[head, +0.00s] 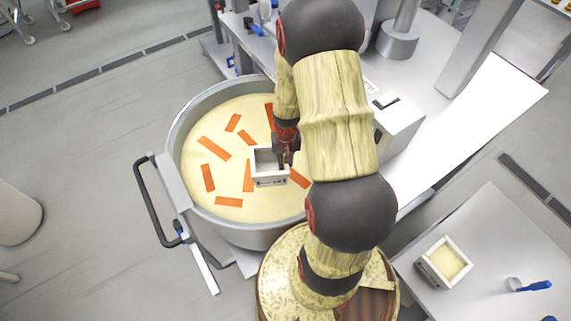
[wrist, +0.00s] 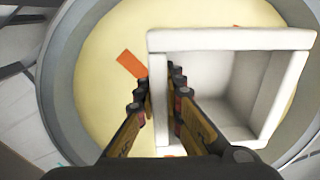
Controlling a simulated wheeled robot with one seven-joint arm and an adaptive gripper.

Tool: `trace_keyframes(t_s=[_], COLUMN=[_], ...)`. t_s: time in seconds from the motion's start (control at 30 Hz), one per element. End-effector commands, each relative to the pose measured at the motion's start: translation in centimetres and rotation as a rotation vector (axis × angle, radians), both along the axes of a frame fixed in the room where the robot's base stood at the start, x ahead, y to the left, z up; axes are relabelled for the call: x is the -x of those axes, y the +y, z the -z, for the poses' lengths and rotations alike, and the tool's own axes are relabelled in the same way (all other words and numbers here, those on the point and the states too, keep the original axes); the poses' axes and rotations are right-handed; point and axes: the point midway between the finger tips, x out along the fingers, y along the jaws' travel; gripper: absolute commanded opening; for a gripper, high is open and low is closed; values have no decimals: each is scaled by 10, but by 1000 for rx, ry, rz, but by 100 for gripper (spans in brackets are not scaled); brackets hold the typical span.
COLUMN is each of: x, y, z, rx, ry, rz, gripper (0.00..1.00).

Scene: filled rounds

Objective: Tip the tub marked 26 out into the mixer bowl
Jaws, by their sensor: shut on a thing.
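My gripper (head: 284,158) is shut on one wall of a small white square tub (head: 270,181). In the wrist view my gripper's fingers (wrist: 160,92) pinch the left wall of the tub (wrist: 225,40). The tub is over the mixer bowl (head: 178,150), roughly upright with its opening facing up. Its inside looks bare and pale. Dark marks show on its front, too small to read. The bowl holds a pale yellow mass with several orange strips on it. The bowl's grey rim also shows in the wrist view (wrist: 48,75). My arm hides the bowl's right side.
Another white tub (head: 428,272) with pale yellow contents stands on the grey table (head: 490,225) at lower right, beside a blue-handled tool (head: 535,286). A black bar handle (head: 147,205) juts from the bowl's left side. A bench with a column (head: 400,40) stands behind.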

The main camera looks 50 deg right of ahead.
Motion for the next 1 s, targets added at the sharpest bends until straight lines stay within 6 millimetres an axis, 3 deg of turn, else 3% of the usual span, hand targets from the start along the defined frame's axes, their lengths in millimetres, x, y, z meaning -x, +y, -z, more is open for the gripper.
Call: trace_keyframes(t_s=[0.7, 1.0], x=[0, 0], y=[0, 0], z=[-65, -68], rx=[1, 0], ry=[-1, 0], rz=[0, 0], gripper=[0, 0])
